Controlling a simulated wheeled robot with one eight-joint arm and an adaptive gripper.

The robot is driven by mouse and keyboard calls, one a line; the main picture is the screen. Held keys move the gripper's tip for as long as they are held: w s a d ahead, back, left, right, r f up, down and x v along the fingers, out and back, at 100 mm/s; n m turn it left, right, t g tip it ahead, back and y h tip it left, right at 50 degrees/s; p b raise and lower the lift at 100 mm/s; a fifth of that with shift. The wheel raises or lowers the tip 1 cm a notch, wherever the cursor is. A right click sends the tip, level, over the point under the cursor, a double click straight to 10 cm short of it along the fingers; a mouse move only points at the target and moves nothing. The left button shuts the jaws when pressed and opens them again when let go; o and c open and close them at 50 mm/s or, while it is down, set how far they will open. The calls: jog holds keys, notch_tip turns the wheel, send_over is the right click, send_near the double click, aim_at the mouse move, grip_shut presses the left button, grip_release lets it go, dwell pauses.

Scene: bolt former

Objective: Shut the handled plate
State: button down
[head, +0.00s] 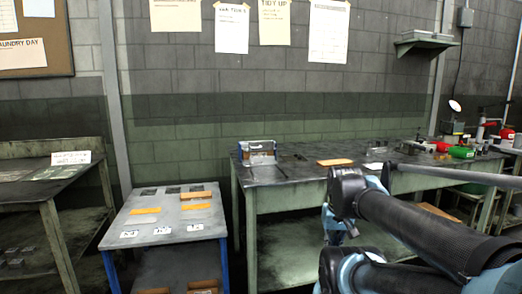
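A small device with blue sides and a metal plate (258,152) stands at the left end of the long workbench. It may be the bolt former with the handled plate, but it is too small to make out a handle or how far the plate stands open. My arm fills the lower right of the head view, with dark links and light blue parts. I cannot make out my gripper's fingers, and no part of my arm touches the device in this view.
A lower grey table (146,221) with blue legs, orange pieces and white labels stands at front left. Another bench (35,192) is further left.

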aim_at(258, 144)
jog(key=w+a+r+m+t+y, duration=0.1)
jog(key=w+a+r+m+t, duration=0.1)
jog(key=w+a+r+m, duration=0.65)
jog(key=w+a+r+m+t+y, duration=0.15)
jog(key=w+a+r, duration=0.45)
jog(key=w+r, duration=0.75)
jog(key=w+a+r+m+t, duration=0.2)
jog(key=w+a+r+m, duration=0.4)
jog(key=w, duration=0.9)
jog(key=w+a+f+n, duration=0.1)
jog(key=w+a+f, duration=0.2)
jog(key=w+f, duration=0.4)
jog(key=shift+w+a+f, duration=0.3)
jog(key=shift+w+a, duration=0.1)
jog(key=shift+w, duration=1)
jog(key=shift+w+a, duration=0.25)
jog(key=shift+w, duration=0.6)
jog(key=shift+w+a, duration=0.2)
jog(key=shift+w, duration=0.6)
jog(key=shift+w+a, duration=0.25)
jog(key=shift+w, duration=0.6)
